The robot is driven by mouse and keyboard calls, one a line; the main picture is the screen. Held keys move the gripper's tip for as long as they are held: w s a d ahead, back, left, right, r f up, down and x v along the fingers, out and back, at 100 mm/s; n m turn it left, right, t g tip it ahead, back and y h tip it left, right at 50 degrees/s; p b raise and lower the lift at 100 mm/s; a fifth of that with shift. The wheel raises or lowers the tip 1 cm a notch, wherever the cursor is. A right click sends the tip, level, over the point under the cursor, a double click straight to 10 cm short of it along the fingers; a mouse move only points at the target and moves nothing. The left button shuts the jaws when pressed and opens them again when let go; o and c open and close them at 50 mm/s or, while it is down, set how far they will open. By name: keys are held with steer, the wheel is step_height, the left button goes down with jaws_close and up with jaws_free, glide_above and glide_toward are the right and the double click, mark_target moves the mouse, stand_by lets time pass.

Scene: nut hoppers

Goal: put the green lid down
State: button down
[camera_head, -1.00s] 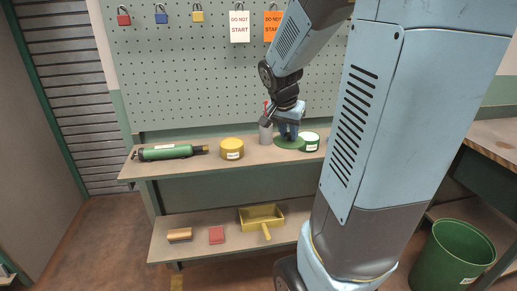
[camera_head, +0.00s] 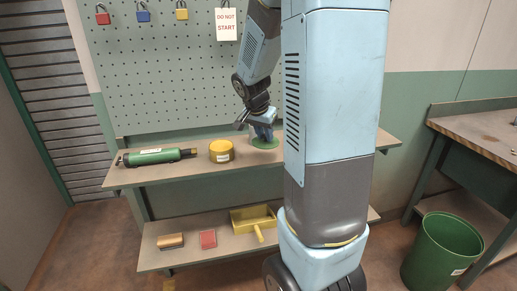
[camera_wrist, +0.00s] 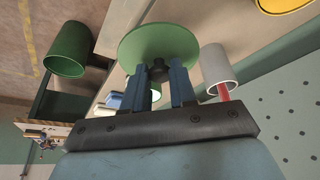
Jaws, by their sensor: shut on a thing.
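The green lid (camera_head: 265,143) is a flat round disc with a dark knob (camera_wrist: 159,70). My gripper (camera_head: 263,132) is above it at the bench's upper shelf. In the wrist view, my gripper (camera_wrist: 162,84) has its two fingers closed on the knob, and the disc (camera_wrist: 150,42) spreads out beyond the fingertips. The lid looks roughly level. I cannot tell whether its underside touches the shelf.
A yellow tin (camera_head: 221,151) stands left of the lid, with a green tool (camera_head: 152,156) further left. The wrist view shows a grey cup (camera_wrist: 217,67) close to the lid. A yellow scoop (camera_head: 253,218) lies below. A green bin (camera_head: 440,250) stands right.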

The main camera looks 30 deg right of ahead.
steer(key=w+f, duration=0.3)
steer(key=f, duration=0.1)
steer(key=shift+w+f, duration=0.35)
steer(key=shift+w, duration=0.05)
steer(key=shift+f, duration=1.45)
steer(key=shift+f, duration=0.15)
steer(key=c, duration=0.9)
jaws_free()
steer(key=v, duration=1.2)
steer(key=s+a+r+n+t+y, duration=0.1)
steer(key=s+a+r+n, duration=0.2)
steer(key=s, duration=0.4)
steer(key=s+a+r+n+t+y, duration=0.1)
steer(key=s+a+r+n, duration=0.3)
steer(key=s, duration=0.4)
steer(key=s+a+r+n+t+y, duration=0.1)
steer(key=s+a+r+n, duration=0.2)
steer(key=s+a+n, duration=0.2)
steer(key=shift+s+a+r+y, duration=0.1)
steer(key=shift+s+a+y, duration=0.1)
steer(key=shift+s+a, duration=0.5)
steer(key=shift+s+a+r+y, duration=0.15)
steer(key=shift+s+a, duration=0.3)
steer(key=shift+s, duration=0.5)
